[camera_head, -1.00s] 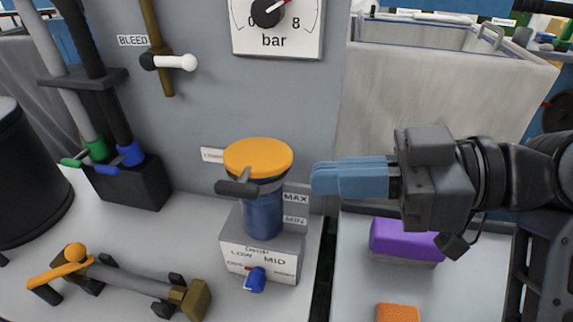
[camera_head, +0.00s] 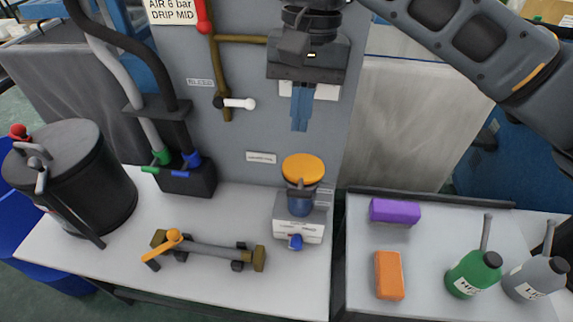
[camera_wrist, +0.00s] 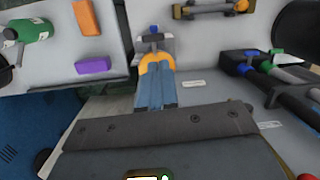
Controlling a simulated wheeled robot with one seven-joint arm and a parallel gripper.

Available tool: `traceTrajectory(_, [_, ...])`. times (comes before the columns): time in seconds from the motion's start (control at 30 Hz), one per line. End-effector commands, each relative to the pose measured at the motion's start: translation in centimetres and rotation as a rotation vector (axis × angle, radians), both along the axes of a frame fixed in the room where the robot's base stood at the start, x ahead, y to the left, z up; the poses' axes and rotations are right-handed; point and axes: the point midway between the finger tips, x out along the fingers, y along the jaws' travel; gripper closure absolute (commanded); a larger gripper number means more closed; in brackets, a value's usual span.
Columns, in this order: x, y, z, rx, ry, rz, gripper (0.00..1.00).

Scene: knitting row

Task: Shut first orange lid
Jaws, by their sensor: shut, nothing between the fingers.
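I cannot tell whether the lid is fully seated. My gripper (camera_head: 299,126), with blue fingers pointing down, is shut and empty above and slightly behind the lid, apart from it. In the wrist view the fingers (camera_wrist: 155,88) point toward the orange lid (camera_wrist: 157,58) and cover part of it.
An orange-handled pipe valve (camera_head: 205,247) lies left of the unit. A black drum (camera_head: 75,180) stands far left. To the right are a purple block (camera_head: 395,212), an orange block (camera_head: 389,275) and green (camera_head: 473,273) and grey (camera_head: 533,278) bottles. The grey panel stands close behind.

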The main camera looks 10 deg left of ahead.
Motion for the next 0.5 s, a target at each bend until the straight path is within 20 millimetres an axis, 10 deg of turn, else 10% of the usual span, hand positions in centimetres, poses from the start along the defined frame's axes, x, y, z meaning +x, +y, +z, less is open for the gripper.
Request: traceTrajectory(0.5, [0.0, -1.1, -5.1, -0.066, -0.006, -0.08, 1.0])
